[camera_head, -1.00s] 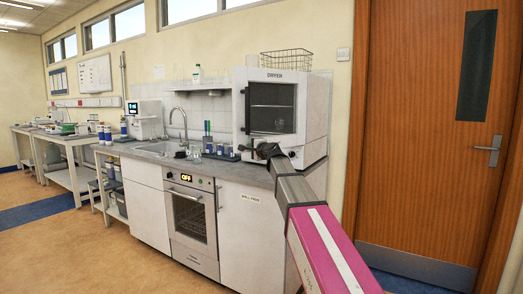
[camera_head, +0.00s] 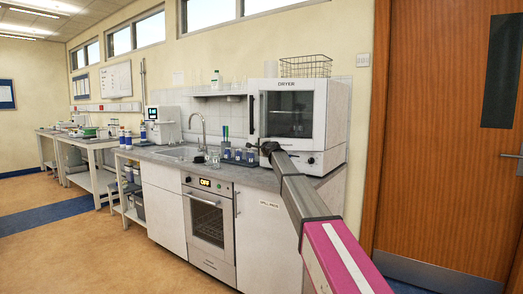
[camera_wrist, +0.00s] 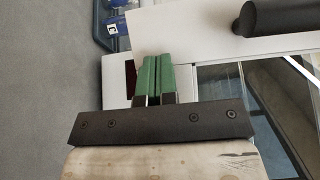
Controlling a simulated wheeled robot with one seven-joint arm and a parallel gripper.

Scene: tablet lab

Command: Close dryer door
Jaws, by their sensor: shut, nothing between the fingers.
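The white dryer (camera_head: 335,130) stands on the counter in the head view. Its door (camera_head: 290,115) has a dark window and a dark vertical handle at its left edge. The door looks flush or nearly flush with the body; I cannot tell if a small gap is left. My gripper (camera_head: 266,149) is at the lower left corner of the door, below the handle. In the wrist view my gripper (camera_wrist: 157,62) has its green fingers together and empty, close to the white door frame (camera_wrist: 205,30). I cannot tell whether they touch it. The black handle (camera_wrist: 280,16) shows at upper right.
A wire basket (camera_head: 306,66) sits on top of the dryer. An oven (camera_head: 208,222) is under the counter. A wooden door (camera_head: 440,150) is at right. Floor at left is clear.

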